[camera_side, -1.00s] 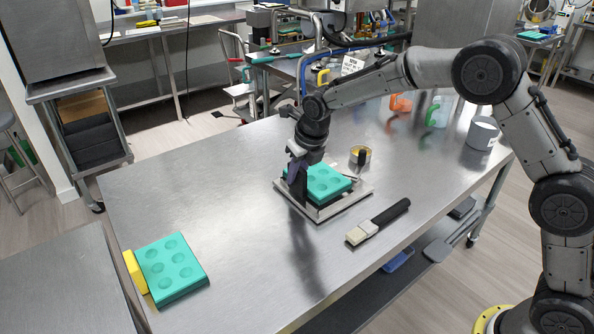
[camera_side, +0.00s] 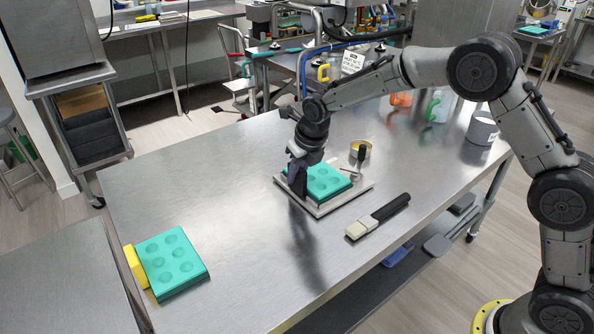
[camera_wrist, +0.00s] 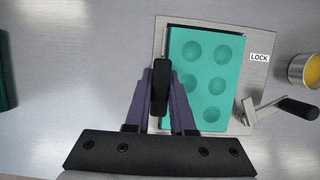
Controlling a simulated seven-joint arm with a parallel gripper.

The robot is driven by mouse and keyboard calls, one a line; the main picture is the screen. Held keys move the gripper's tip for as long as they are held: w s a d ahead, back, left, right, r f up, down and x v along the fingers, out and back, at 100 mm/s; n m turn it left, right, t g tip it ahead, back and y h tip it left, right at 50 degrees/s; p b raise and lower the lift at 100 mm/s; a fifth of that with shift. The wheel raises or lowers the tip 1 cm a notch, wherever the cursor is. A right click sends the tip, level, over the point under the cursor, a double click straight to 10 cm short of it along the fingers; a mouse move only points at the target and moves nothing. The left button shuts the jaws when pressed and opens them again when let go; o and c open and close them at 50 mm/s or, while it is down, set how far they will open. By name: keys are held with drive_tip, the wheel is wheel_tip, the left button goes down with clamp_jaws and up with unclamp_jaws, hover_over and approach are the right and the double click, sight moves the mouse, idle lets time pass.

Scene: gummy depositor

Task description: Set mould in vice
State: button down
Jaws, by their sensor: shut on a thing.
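A teal mould (camera_side: 328,182) with round cavities lies on the metal vice plate (camera_side: 345,207); it also shows in the wrist view (camera_wrist: 206,75). The vice (camera_wrist: 160,35) has a LOCK label and a lever with a black handle (camera_wrist: 296,107) on its right side. My gripper (camera_side: 298,180) is at the vice's left side. In the wrist view my gripper (camera_wrist: 160,95) is shut on a black upright piece (camera_wrist: 160,80) beside the mould's left edge. The fingers hide where that piece joins the vice. The mould's lower left corner is partly hidden.
A second teal mould (camera_side: 172,262) lies at the table's left with a yellow block (camera_side: 135,267) against it. A black-handled brush (camera_side: 378,216) lies in front of the vice. The table's middle left is clear.

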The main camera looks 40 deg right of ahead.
drive_tip(key=c, duration=0.7)
unclamp_jaws()
drive_tip(key=v, duration=1.3)
drive_tip(key=shift+s+r, duration=0.15)
drive_tip(key=shift+r, duration=0.25)
